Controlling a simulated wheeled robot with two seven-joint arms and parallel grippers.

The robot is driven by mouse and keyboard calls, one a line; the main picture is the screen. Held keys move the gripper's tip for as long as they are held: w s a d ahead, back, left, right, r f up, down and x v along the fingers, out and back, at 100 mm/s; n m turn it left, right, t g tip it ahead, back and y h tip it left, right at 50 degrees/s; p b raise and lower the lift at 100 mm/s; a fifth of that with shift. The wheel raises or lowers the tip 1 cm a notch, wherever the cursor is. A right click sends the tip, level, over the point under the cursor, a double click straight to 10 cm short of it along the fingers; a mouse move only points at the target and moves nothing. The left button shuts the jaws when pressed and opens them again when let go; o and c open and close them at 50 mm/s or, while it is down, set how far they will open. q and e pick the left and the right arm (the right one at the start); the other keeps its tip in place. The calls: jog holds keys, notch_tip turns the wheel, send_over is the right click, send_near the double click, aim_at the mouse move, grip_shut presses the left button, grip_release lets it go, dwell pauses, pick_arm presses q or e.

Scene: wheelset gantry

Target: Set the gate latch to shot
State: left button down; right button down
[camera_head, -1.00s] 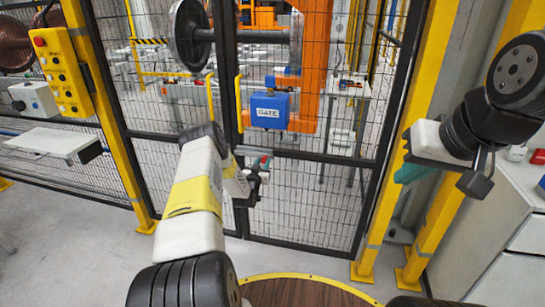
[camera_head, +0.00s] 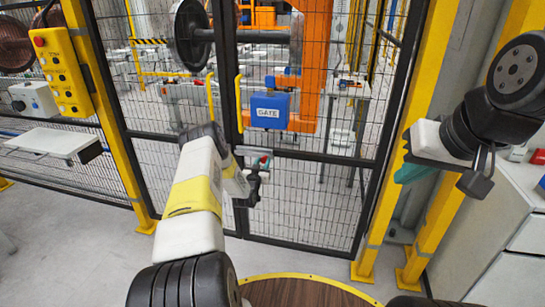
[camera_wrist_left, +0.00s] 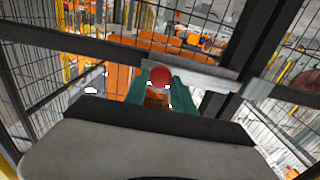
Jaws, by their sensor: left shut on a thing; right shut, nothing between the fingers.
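The gate latch shows as a red round knob (camera_wrist_left: 160,76) beside a pale metal bar (camera_wrist_left: 195,78) on the gate's dark frame. In the head view the knob (camera_head: 264,160) is small, just below the blue GATE box (camera_head: 269,110). My left gripper (camera_wrist_left: 158,88) has its teal fingers on either side of the knob and is shut on it. In the head view my left gripper (camera_head: 259,166) is partly hidden by its own wrist. The latch's bolt end is hard to make out. My right gripper (camera_head: 413,172) is shut and empty, well to the right of the gate.
The mesh gate (camera_head: 310,200) stands between yellow posts (camera_head: 383,200). A yellow button box (camera_head: 66,72) and a white shelf (camera_head: 52,141) are at the left. A white cabinet (camera_head: 510,230) stands at the right. A round brown platform (camera_head: 305,292) is at the bottom.

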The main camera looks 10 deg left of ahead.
aim_at(252, 154)
pick_arm(q)
jog(key=a, duration=0.6)
jog(key=shift+w+a, duration=0.1)
jog(key=shift+a, duration=0.15)
jog(key=c, duration=1.1)
grip_release()
jog(key=shift+a, duration=0.15)
jog(key=s, duration=0.8)
jog(key=shift+w, duration=0.1)
